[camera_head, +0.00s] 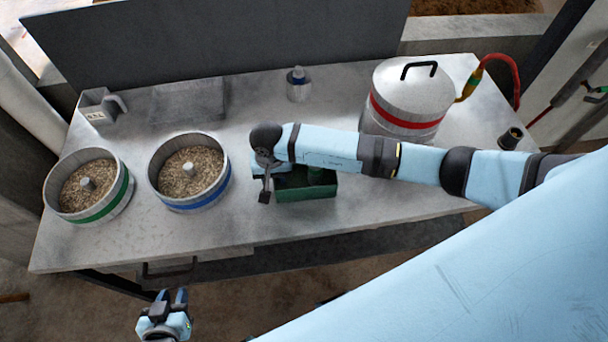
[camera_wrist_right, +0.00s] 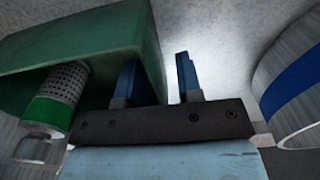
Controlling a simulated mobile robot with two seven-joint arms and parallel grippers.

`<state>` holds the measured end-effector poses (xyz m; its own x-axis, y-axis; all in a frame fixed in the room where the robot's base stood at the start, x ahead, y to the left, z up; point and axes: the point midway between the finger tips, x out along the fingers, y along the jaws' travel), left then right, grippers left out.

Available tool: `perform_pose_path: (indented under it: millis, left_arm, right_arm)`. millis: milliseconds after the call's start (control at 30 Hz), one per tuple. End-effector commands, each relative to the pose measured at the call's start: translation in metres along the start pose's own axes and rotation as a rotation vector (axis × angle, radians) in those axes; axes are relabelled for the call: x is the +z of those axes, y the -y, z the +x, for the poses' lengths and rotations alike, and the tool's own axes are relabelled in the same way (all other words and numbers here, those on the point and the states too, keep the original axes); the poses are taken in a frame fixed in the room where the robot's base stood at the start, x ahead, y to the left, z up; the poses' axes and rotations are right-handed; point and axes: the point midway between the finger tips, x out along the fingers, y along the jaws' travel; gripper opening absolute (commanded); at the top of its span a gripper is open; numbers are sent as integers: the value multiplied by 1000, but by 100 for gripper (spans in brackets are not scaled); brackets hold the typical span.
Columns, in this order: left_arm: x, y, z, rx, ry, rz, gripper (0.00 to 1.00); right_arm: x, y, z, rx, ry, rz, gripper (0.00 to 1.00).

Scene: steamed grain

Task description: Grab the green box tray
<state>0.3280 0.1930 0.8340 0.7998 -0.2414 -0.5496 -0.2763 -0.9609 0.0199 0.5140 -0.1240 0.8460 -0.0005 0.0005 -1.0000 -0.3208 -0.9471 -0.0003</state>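The green box tray (camera_head: 310,191) sits on the metal table, partly hidden behind my right arm in the head view. My right gripper (camera_head: 265,190) is at the tray's left end, pointing down. In the right wrist view the tray (camera_wrist_right: 95,30) is at upper left, and my right gripper (camera_wrist_right: 160,78) is open. Its left finger overlaps the tray and its right finger is outside, with the tray's end wall between them. A shaker with a green band (camera_wrist_right: 58,95) is at the tray. My left gripper (camera_head: 173,298) is open and empty, in front of the table.
A blue-banded grain pot (camera_head: 190,205) stands close left of the tray; it also shows in the right wrist view (camera_wrist_right: 290,95). A green-banded grain pot (camera_head: 100,212) is farther left. A red-banded lidded pot (camera_head: 405,118) and small bottle (camera_head: 298,90) stand behind.

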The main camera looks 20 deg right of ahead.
Motion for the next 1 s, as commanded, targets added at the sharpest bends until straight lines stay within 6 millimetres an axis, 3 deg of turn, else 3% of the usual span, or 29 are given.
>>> perform_pose_path:
  millis: [100, 333, 500, 1000]
  left_arm:
    - [-1, 0, -1, -1, 0, 1, 33]
    - [-1, 1, -1, -1, 0, 1, 33]
    - [-1, 1, -1, -1, 0, 1, 33]
    - [0, 1, 0, -1, 0, 1, 33]
  right_arm:
    - [0, 0, 10, 1, 0, 0, 33]
    - [0, 0, 11, 1, -1, 0, 33]
    - [0, 0, 11, 1, -1, 0, 0]
    - [-1, 0, 5, -1, -3, -1, 0]
